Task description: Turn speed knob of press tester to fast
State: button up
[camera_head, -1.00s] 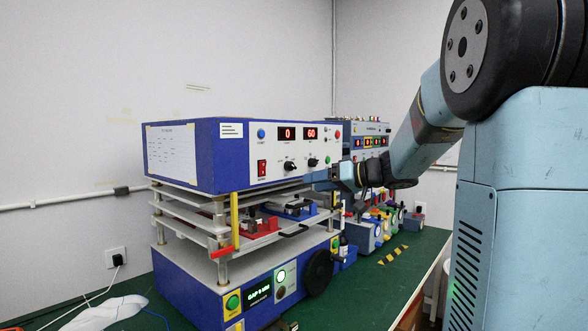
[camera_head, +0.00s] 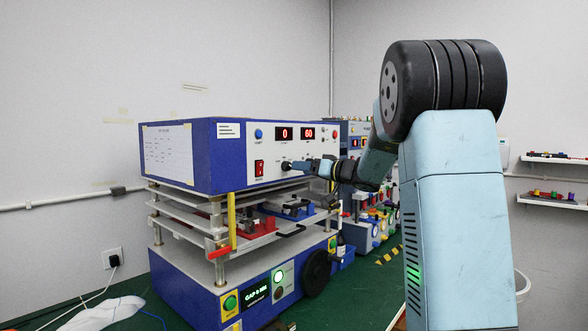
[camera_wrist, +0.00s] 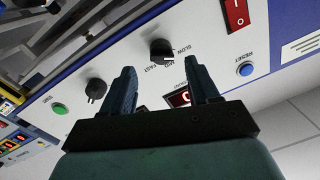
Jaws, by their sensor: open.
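The press tester (camera_head: 205,245) is a blue and white machine with a control panel (camera_head: 262,148) on its upper front. In the wrist view the black speed knob (camera_wrist: 162,50) has SLOW and FAST lettering beside it. Its exact setting is hard to read. My gripper (camera_wrist: 159,64) is open, with one finger on each side of the knob in that view; whether they touch it I cannot tell. In the head view my gripper (camera_head: 297,165) reaches in from the right at the panel, and the knob's dark edge (camera_head: 286,165) shows at its tip.
A second black knob (camera_wrist: 96,90), a green button (camera_wrist: 59,108), a blue button (camera_wrist: 245,69) and a red switch (camera_wrist: 236,12) are on the same panel. Displays read 0 (camera_head: 285,134) and 60 (camera_head: 308,133). Other testers (camera_head: 365,225) stand behind my arm.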

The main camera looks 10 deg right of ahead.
aim_at(288, 166)
jog(key=shift+x, duration=2.5)
jog(key=shift+d, duration=0.1)
jog(key=c, duration=0.9)
jog(key=shift+d, duration=0.15)
jog(key=shift+c, duration=0.4)
